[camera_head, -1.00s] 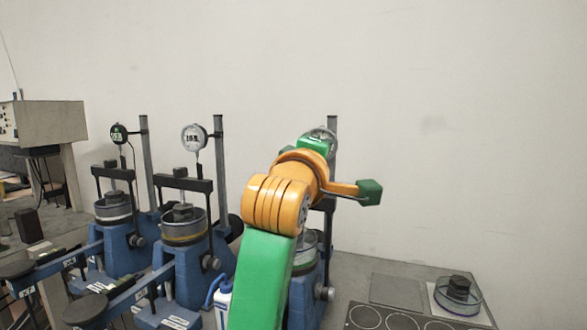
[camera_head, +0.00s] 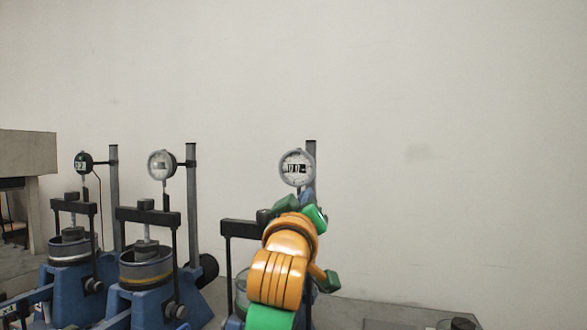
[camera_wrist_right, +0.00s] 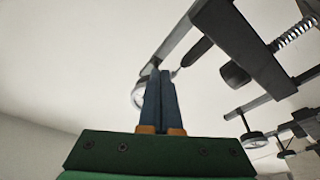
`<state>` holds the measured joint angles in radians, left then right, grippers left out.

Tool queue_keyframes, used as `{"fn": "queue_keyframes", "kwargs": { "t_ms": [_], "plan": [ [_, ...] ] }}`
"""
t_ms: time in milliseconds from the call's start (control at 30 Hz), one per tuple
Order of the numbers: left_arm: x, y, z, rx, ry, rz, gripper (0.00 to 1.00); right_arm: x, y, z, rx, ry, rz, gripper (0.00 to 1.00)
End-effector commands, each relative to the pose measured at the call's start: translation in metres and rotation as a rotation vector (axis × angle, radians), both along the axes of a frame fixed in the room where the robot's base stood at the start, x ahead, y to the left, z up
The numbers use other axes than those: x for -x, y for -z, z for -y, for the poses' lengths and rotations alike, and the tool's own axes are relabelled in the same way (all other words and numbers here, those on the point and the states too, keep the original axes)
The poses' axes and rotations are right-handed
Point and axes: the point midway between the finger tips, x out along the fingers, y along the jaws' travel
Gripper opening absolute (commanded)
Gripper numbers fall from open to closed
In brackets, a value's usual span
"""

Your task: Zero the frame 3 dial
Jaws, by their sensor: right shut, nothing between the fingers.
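The frame 3 dial (camera_head: 297,167) is a round white-faced gauge with a grey rim on the post of the rightmost frame. Its face is in full view, but the reading is too small to make out. My right gripper (camera_head: 308,193) is just below the dial, its blue fingers pointing up and away from me. The right wrist view shows the fingers (camera_wrist_right: 160,73) shut together and empty, with part of the dial (camera_wrist_right: 138,95) behind them on the left. I cannot tell whether the fingertips touch it. My left gripper is in neither view.
Two more blue lever frames stand to the left, with a dark dial (camera_head: 83,163) and a white dial (camera_head: 162,165). Frame 3's black crossbar (camera_head: 240,228) lies left of my right wrist. A glass dish (camera_head: 458,324) sits low at the right. The wall space right of the dial is clear.

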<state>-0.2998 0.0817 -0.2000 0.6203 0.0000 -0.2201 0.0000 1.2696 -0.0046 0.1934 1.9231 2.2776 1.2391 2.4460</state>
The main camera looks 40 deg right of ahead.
Motion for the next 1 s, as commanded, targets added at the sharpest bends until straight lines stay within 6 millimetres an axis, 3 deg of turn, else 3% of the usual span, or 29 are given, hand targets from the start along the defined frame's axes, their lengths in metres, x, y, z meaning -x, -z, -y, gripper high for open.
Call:
{"fn": "queue_keyframes", "kwargs": {
  "t_ms": [1000],
  "plan": [
    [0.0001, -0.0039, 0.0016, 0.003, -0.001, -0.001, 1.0, -0.0021, -0.0066, -0.0016, -0.001, 0.0, 0.001, 0.0]
  ]
}}
